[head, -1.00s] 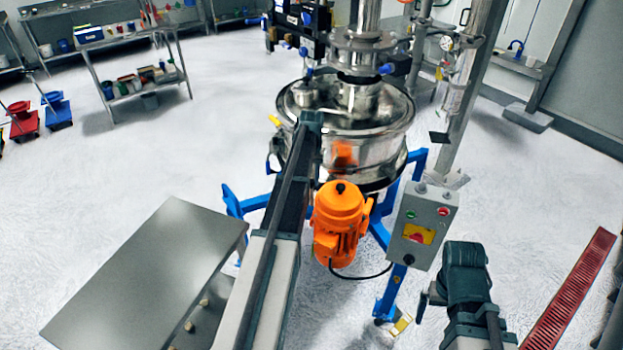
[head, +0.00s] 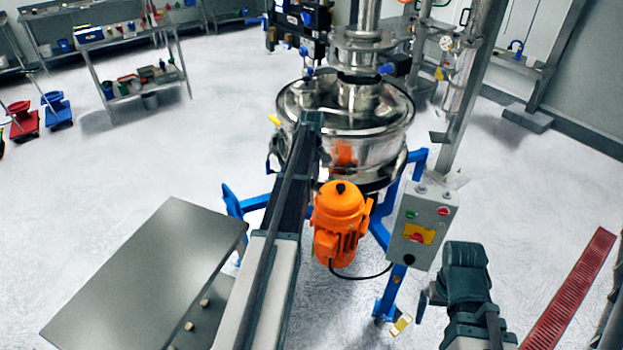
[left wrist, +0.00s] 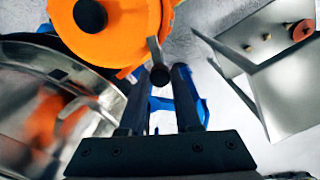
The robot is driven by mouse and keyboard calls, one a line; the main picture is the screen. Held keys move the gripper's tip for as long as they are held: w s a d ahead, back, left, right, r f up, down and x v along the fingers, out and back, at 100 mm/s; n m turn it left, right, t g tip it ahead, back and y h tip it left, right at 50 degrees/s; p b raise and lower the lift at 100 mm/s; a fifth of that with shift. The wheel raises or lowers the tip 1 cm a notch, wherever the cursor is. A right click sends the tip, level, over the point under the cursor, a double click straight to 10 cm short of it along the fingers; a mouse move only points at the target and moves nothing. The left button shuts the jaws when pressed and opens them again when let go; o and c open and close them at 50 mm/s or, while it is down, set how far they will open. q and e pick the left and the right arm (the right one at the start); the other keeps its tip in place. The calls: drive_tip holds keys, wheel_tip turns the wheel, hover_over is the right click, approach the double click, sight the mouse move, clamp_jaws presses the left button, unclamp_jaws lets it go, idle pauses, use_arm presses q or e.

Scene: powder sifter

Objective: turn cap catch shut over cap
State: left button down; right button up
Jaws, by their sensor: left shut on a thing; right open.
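The steel sifter (head: 365,150) stands at the centre in the head view, its lid shiny and round. My left arm reaches over its near left side, and its wrist hides part of the lid there. In the left wrist view my left gripper (left wrist: 160,85) is shut on the dark round knob (left wrist: 160,75) of a short metal lever, seemingly the cap catch. The cap cannot be made out clearly, so I cannot tell how the catch lies over it. My right gripper (head: 427,300) is open and empty, low at the right in the head view, away from the sifter.
An orange motor (head: 340,215) sits at the sifter's front, close to my left gripper in the wrist view. A grey control box (head: 422,225) stands to its right. A steel table (head: 150,270) is at lower left. Blue legs carry the sifter. Open floor lies left of it.

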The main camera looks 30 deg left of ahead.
sight(312, 181)
use_arm(q)
drive_tip(key=shift+n, duration=0.7)
drive_tip(key=c, duration=0.6)
unclamp_jaws()
drive_tip(key=shift+r, duration=0.15)
wheel_tip(312, 181, up, 14)
drive_tip(key=p, duration=1.3)
drive_tip(key=shift+f+p, duration=0.2)
drive_tip(key=shift+p, duration=0.2)
